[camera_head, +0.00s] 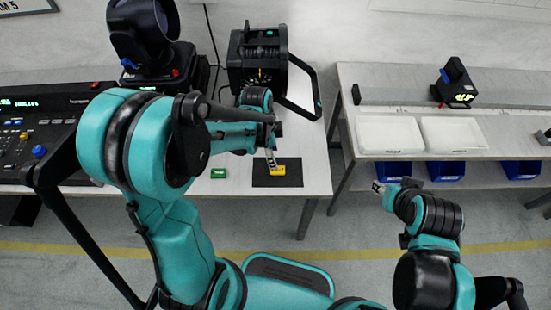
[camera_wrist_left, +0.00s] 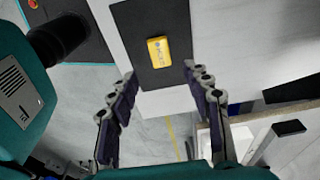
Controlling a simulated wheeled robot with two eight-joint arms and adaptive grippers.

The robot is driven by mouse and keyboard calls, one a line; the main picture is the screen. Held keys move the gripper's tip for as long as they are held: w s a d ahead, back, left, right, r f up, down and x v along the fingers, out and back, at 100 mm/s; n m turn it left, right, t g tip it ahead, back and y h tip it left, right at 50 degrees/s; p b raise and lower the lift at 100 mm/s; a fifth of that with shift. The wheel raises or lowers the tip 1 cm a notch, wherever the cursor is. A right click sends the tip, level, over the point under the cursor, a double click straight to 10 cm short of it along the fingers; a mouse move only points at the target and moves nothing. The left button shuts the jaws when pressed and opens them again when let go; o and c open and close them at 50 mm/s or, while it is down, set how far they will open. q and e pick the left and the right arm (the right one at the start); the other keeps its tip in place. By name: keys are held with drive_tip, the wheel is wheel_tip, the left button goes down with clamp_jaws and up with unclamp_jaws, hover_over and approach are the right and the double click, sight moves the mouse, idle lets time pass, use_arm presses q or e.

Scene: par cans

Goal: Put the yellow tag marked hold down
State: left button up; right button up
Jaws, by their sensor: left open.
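The yellow tag (camera_head: 278,170) lies on a black mat (camera_head: 291,179) near the front edge of the table. In the left wrist view the yellow tag (camera_wrist_left: 158,50) shows small dark marks, too small to read, and lies on the black mat (camera_wrist_left: 133,28). My left gripper (camera_head: 271,158) is just above the tag in the head view. In the left wrist view its fingers (camera_wrist_left: 160,88) are spread wide with nothing between them, and the tag is beyond them. My right gripper (camera_head: 378,187) is away from the table at the right, and its fingers are too small to read.
A green tag (camera_head: 218,173) lies left of the mat. A black device with a handle (camera_head: 262,55) stands behind, and a control console (camera_head: 45,135) is at the left. A second table at the right holds white trays (camera_head: 390,134) and a black lamp (camera_head: 456,82). Blue bins (camera_head: 446,171) are below.

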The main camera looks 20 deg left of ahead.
use_arm(q)
drive_tip(key=s+a+r+n+t+y, duration=0.1)
drive_tip(key=s+a+r+n+t, duration=0.2)
drive_tip(key=s+r+n+t, duration=0.3)
drive_tip(key=s+r+n+p, duration=0.1)
drive_tip(key=s+r+n, duration=0.3)
drive_tip(key=r+n, duration=0.4)
drive_tip(key=shift+r+n+t+y, duration=0.4)
drive_tip(key=shift+r, duration=0.05)
drive_tip(key=shift+f+b, duration=0.45)
drive_tip(key=shift+b, duration=0.05)
